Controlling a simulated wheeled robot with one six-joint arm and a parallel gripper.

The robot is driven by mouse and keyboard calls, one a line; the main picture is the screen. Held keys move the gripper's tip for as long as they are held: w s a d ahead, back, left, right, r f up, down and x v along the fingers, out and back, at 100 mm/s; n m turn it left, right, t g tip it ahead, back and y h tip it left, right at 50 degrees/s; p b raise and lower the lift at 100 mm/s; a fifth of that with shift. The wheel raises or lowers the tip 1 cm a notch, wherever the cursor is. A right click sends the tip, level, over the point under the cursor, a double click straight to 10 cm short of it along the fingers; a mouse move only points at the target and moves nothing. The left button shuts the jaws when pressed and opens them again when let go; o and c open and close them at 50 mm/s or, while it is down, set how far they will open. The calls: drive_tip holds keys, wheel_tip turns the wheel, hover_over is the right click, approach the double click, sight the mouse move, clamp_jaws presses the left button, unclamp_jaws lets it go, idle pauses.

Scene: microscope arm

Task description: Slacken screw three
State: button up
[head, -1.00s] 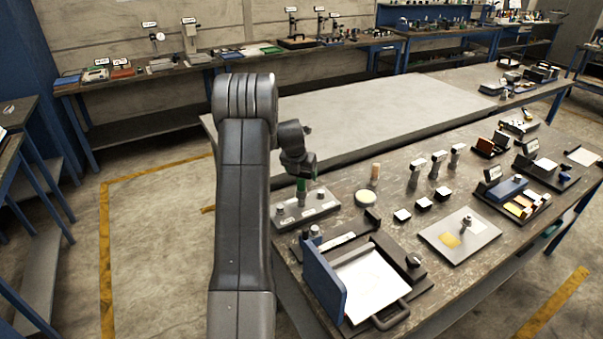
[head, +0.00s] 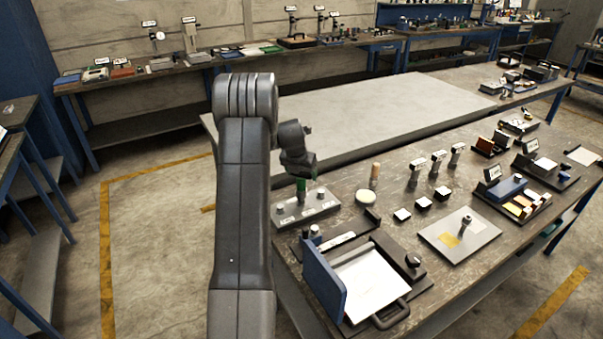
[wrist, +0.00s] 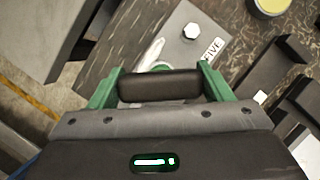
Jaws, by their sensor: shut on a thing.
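The grey metal plate (head: 322,207) lies at the near left end of the workbench and carries small upright screws. In the wrist view the same plate (wrist: 208,22) shows one hex-headed screw (wrist: 192,31) and a label reading FIVE (wrist: 213,48). My gripper (head: 301,186) points down over the plate. In the wrist view its green fingers (wrist: 160,88) are shut on a dark cylindrical handle (wrist: 160,88) lying crosswise between them. The handle's lower end and whatever is beneath it are hidden. I cannot tell which screw is screw three.
A round pale dish (head: 366,196) and a wooden peg (head: 375,174) stand just right of the plate. A blue-sided stand with a white sheet (head: 372,283) is in front. Several small blocks and labelled tools lie further right. The grey bench top behind (head: 380,112) is clear.

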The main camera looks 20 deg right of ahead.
drive_tip(key=shift+f+b, duration=0.7)
drive_tip(key=shift+f, duration=0.8)
drive_tip(key=shift+r, duration=0.15)
drive_tip(key=shift+r+p, duration=2.4)
drive_tip(key=shift+r, duration=0.8)
drive_tip(key=shift+f, duration=0.15)
